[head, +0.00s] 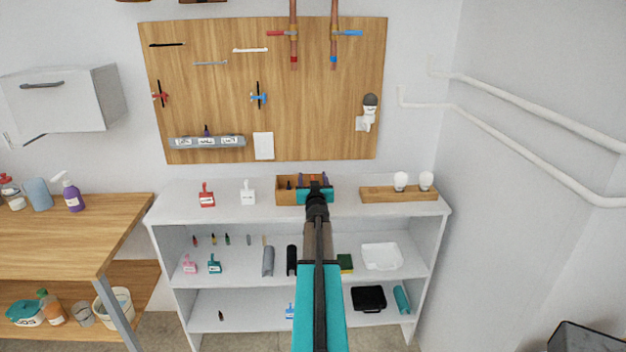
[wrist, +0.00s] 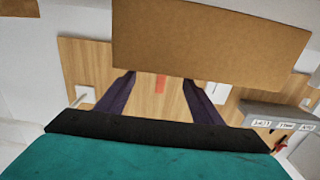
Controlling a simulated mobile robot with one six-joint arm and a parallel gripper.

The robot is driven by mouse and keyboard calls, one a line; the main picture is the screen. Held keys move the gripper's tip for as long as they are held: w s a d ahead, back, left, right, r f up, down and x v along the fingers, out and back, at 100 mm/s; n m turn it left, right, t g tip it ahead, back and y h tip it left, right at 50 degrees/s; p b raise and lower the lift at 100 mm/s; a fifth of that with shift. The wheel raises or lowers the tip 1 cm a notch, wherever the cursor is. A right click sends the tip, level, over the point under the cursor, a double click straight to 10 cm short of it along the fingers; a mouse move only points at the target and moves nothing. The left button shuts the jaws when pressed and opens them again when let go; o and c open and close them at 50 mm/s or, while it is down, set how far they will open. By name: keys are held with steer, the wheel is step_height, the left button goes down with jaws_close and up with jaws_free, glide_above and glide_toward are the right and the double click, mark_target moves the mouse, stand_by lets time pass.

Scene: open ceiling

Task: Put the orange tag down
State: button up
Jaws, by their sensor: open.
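My gripper (head: 315,190) reaches over the white shelf unit to the small wooden box on its top. In the wrist view its two dark purple fingers (wrist: 158,80) stand apart, open. A small orange-red strip (wrist: 160,84) shows between the fingertips, next to the edge of a brown panel; it looks like the orange tag, mostly hidden. I cannot tell whether it touches a finger or what it rests on. In the head view my gripper hides that spot and I see no orange tag.
The wooden box (head: 286,196) holds dark items. A wooden block with white bulbs (head: 400,181) stands right of it; red (head: 206,198) and white (head: 248,196) tagged items stand left. The shelf top (head: 345,207) has bare room between. A pegboard (head: 215,110) hangs behind.

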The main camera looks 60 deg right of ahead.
steer(key=shift+r, duration=0.45)
steer(key=v, duration=1.2)
steer(key=shift+b, duration=0.4)
stand_by(0.5)
